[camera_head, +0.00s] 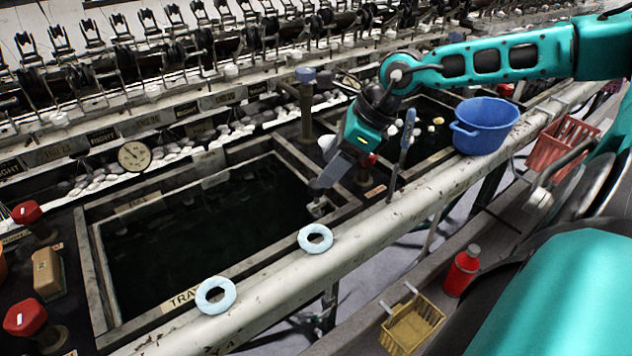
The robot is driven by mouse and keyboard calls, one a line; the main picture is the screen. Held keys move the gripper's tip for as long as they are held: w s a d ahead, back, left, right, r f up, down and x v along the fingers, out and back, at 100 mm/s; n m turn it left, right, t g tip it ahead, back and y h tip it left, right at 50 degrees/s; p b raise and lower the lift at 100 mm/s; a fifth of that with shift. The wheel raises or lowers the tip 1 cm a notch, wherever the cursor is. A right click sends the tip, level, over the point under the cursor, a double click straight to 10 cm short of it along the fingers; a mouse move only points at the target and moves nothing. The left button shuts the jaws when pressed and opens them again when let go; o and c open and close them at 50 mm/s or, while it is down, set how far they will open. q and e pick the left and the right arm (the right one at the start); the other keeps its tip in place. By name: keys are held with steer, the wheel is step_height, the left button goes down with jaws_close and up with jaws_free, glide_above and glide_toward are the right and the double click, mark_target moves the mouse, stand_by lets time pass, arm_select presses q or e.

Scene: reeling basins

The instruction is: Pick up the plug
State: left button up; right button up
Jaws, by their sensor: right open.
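My right gripper (326,180) reaches in from the upper right and hangs over the right corner of the dark water basin (185,303). Its grey fingers point down and left. It is open, and I see nothing held in it. A small pale piece (317,206) sits on the basin's rim just below the fingertips. It may be the plug, but it is too small to tell for sure. A gap shows between it and the fingers, though the depth is unclear. My left gripper is not in view.
Two pale blue rings (316,239) (216,295) lie on the front rail. A blue-handled tool (406,140) stands upright right of my gripper. A blue pot (484,125) sits on the rail. Red knobs (27,212) are at the left. A red bottle (462,270) stands lower right.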

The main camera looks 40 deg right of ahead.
steer(key=b, duration=0.1)
glide_above(317, 211)
steer(key=shift+w+d+f, duration=0.1)
steer(key=shift+w+f, duration=0.05)
steer(key=shift+f, duration=1.25)
steer(key=shift+w+d+f, duration=0.1)
steer(key=shift+f, duration=1.3)
jaws_close()
